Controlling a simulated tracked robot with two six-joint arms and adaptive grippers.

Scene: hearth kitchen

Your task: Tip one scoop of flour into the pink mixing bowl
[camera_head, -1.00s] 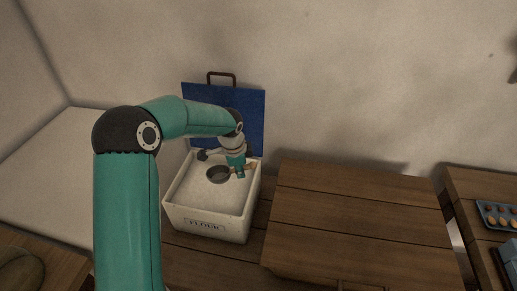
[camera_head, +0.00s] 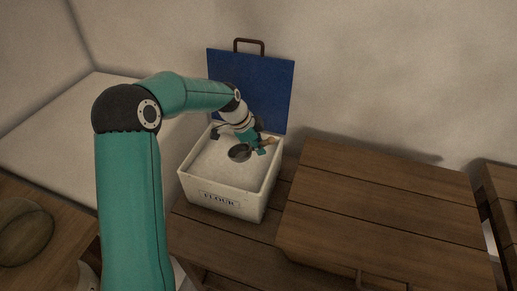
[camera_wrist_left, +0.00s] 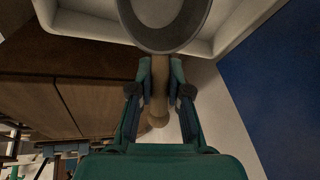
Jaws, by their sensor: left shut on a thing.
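My left gripper (camera_head: 262,150) is shut on the light wooden handle (camera_wrist_left: 158,95) of a scoop. The scoop's round grey cup (camera_head: 240,153) is over the flour (camera_head: 217,160) inside the white box marked FLOUR (camera_head: 220,198). The cup also shows at the top of the left wrist view (camera_wrist_left: 165,18), partly cut off. I cannot tell whether it touches the flour or how much it holds. I cannot make out a pink mixing bowl. My right gripper is not in view.
The box's blue lid (camera_head: 250,85) stands open behind it. A wooden surface (camera_head: 380,215) with a handle lies to the right. A dark round object (camera_head: 22,232) sits on wood at the lower left. A pale surface (camera_head: 60,140) lies on the left.

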